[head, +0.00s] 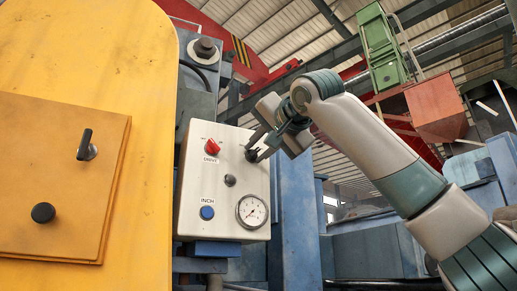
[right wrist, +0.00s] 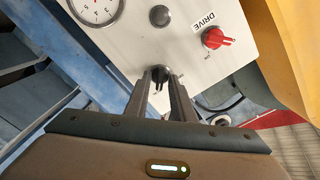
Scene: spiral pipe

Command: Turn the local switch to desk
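A white control box (head: 222,225) carries a black switch knob (head: 251,155) at its upper right. The arm hides most of any label around it. My right gripper (head: 260,148) is at this knob, its two fingers spread apart. In the right wrist view, the black switch (right wrist: 160,74) lies between the tips of my right gripper (right wrist: 160,84), one finger on each side. I see no clear grip on it, and contact is hard to tell. My left gripper is not in view.
The box also has a red DRIVE knob (head: 212,146), a small dark knob (head: 230,180), a blue INCH button (head: 207,213) and a gauge (head: 252,211). A large yellow cabinet (head: 150,60) stands close on the left. Blue machinery (head: 297,220) stands to the right.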

